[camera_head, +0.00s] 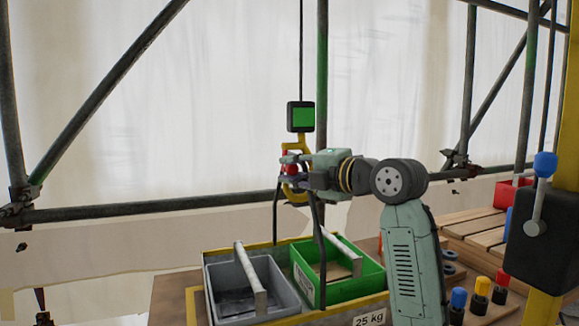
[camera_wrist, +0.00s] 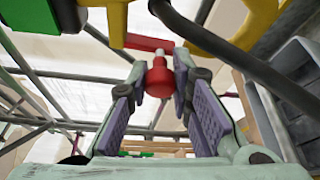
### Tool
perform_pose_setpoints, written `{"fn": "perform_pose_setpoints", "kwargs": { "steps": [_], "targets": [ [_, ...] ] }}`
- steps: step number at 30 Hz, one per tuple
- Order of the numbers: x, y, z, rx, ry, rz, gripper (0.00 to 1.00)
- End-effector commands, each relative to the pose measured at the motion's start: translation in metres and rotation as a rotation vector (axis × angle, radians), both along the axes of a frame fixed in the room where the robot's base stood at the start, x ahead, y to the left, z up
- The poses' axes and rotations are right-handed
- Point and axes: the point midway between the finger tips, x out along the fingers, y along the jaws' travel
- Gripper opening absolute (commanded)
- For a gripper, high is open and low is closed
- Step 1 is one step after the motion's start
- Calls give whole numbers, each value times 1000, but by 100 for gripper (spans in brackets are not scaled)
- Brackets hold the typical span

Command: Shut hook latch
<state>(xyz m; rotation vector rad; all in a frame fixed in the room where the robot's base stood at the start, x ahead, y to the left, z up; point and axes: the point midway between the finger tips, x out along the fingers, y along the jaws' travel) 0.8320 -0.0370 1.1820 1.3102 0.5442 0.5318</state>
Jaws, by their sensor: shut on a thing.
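A yellow hook (camera_head: 306,143) hangs from a black-framed green block (camera_head: 301,116) on a dark cable. The hook's yellow body also shows at the top of the wrist view (camera_wrist: 235,40). The red latch (camera_wrist: 150,43) is a bar near the hook's opening, with a round red knob (camera_wrist: 159,78) on a short pin. My gripper (camera_wrist: 158,82) has its two purple-padded fingers closed around this knob. In the head view my gripper (camera_head: 289,166) reaches the hook from the right and hides part of it. I cannot tell whether the latch bar meets the hook tip.
Dark sling straps (camera_head: 318,250) run from the hook to a yellow-edged tray below, with a grey bin (camera_head: 213,294) and a green bin (camera_head: 372,279). Scaffold tubes (camera_head: 322,60) stand behind. A control box with a blue-knobbed lever (camera_head: 544,165) stands at right.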

Motion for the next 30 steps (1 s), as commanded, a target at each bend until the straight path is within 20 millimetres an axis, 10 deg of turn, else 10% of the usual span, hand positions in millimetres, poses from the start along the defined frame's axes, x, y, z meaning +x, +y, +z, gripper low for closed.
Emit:
{"fn": "perform_pose_setpoints", "kwargs": {
  "steps": [21, 22, 30],
  "targets": [
    [1, -4, 0, -68, -24, -3, 0],
    [1, -4, 0, -68, -23, -3, 22],
    [1, -3, 0, -68, -23, -2, 40]
  ]
}}
